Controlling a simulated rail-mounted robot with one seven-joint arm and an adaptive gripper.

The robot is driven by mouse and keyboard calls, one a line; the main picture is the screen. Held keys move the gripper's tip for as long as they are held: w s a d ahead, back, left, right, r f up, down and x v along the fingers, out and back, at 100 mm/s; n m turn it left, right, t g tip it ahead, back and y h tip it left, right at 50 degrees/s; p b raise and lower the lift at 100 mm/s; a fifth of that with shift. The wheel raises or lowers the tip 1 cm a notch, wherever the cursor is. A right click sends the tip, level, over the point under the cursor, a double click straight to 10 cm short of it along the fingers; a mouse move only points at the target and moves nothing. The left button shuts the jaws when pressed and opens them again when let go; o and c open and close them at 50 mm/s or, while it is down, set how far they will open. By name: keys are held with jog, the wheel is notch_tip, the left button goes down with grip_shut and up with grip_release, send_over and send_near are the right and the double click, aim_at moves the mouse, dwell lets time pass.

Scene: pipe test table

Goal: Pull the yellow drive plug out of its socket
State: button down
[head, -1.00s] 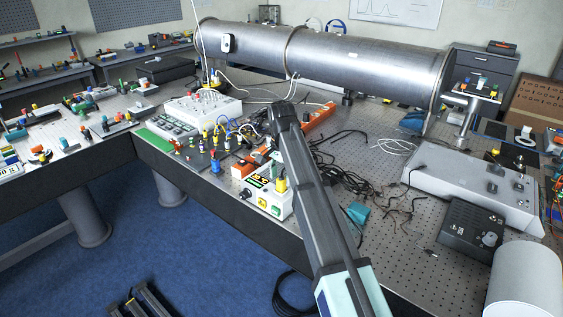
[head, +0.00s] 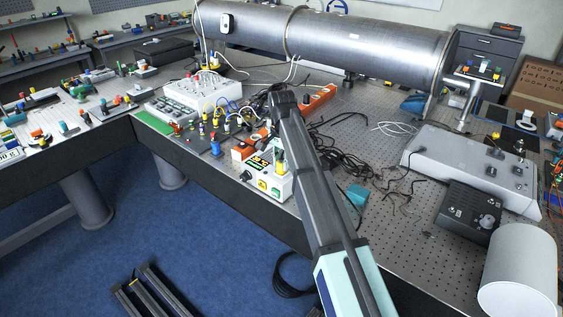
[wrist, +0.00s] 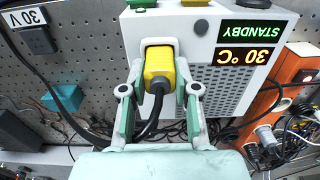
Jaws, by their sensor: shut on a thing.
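The yellow drive plug (wrist: 159,66) sits at the socket (wrist: 158,43) of a white control box (wrist: 215,88) in the wrist view, with a black cable curving down from it. How deep it sits in the socket cannot be told. My gripper (wrist: 159,78) has one finger on each side of the plug and is shut on it. The box's display reads 30 °C and STANDBY. In the head view the white box (head: 262,188) stands near the table's front edge, with the yellow plug (head: 281,168) on it.
An orange power strip (wrist: 265,105) and tangled cables lie beside the box. A teal block (wrist: 64,97) lies on the perforated table. A large steel pipe (head: 350,47) spans the back.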

jog(key=shift+r, duration=0.25)
dwell(0.4)
jog(key=shift+r+p, duration=1.35)
jog(key=shift+r, duration=0.5)
